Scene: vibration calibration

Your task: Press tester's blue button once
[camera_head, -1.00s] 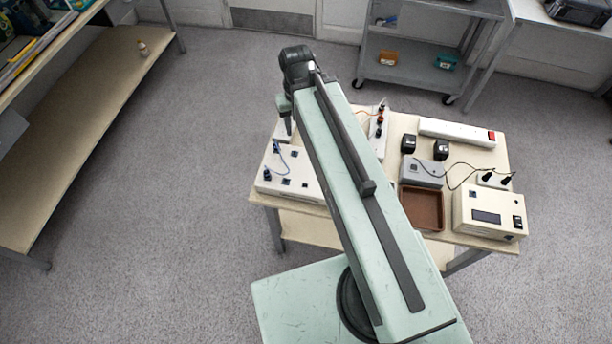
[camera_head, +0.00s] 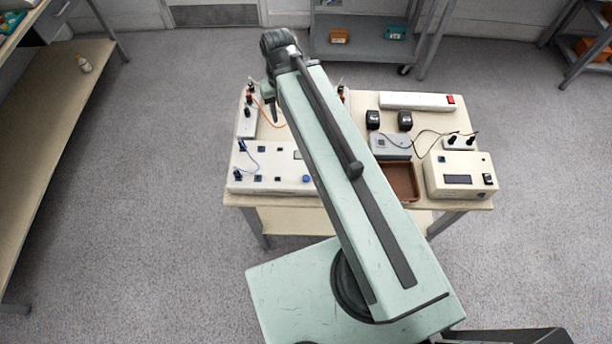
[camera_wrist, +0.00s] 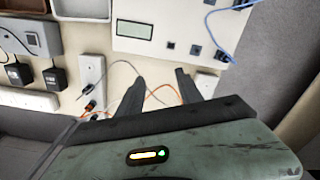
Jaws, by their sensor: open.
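The tester is a white box (camera_head: 268,182) at the front left of the table, with black sockets, blue plugs and a small display. Its blue button (camera_head: 306,178) shows in the head view, on the front right of its top, close to my arm. In the wrist view the tester (camera_wrist: 175,28) lies at the top, cut off by the frame edge; I cannot see the blue button there. My gripper (camera_wrist: 160,82) is open and empty, its two dark fingers over the table beside the tester. In the head view my arm hides part of the tester's right side.
White socket strips with orange cables stand behind the tester. To the right are a brown tray (camera_head: 403,182), a grey box (camera_head: 389,146), black adapters, a white power strip (camera_head: 415,101) and a cream box with a dark display (camera_head: 459,177). Floor around the table is clear.

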